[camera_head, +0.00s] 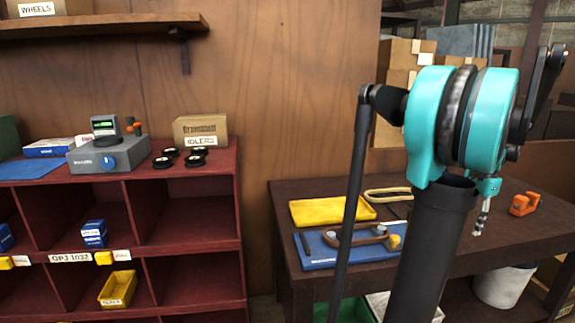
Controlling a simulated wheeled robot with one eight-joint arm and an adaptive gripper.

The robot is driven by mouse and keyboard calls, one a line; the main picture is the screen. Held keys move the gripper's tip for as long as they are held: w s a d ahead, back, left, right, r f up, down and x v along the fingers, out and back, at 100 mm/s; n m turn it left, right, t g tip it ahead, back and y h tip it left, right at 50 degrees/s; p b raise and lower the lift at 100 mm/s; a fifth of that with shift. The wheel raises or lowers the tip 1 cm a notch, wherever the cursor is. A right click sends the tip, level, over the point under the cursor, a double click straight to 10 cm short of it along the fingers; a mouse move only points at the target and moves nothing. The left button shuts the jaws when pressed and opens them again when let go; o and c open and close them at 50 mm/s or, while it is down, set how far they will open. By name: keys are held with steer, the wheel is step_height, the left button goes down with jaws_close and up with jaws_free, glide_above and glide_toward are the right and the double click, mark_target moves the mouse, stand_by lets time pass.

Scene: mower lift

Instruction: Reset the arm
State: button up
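My arm rises through the right half of the view, with a large teal and black joint and dark links running down from it. I cannot make out my gripper or its fingers anywhere. A small teal piece with a grey metal tip shows just right of the dark link, over the table, and I cannot tell what it belongs to.
A red shelf unit (205,267) at left holds a grey device (108,154), black wheels (195,160) and a yellow bin (118,289).

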steer(key=a+f+n+t, duration=0.1)
steer(key=a+f+n, duration=0.3)
steer(key=a, duration=0.6)
steer(key=a+f+n+t, duration=0.1)
steer(key=a+f+n, duration=0.3)
steer(key=a, duration=0.7)
steer(key=a+f+n+t, duration=0.1)
steer(key=a+f+n, duration=0.3)
steer(key=a, duration=0.7)
steer(key=shift+s+a+f+n, duration=0.15)
steer(key=shift+s+f, duration=0.05)
steer(key=shift+f, duration=0.4)
steer(key=shift+s+a+f+n, duration=0.1)
steer(key=shift+s+f+n, duration=0.05)
steer(key=shift+f, duration=0.45)
steer(key=s+a+f+n+t, duration=0.1)
steer(key=s+a+f+n, duration=0.3)
steer(key=a, duration=0.3)
steer(key=shift+s+f, duration=0.35)
steer(key=shift+s, duration=0.5)
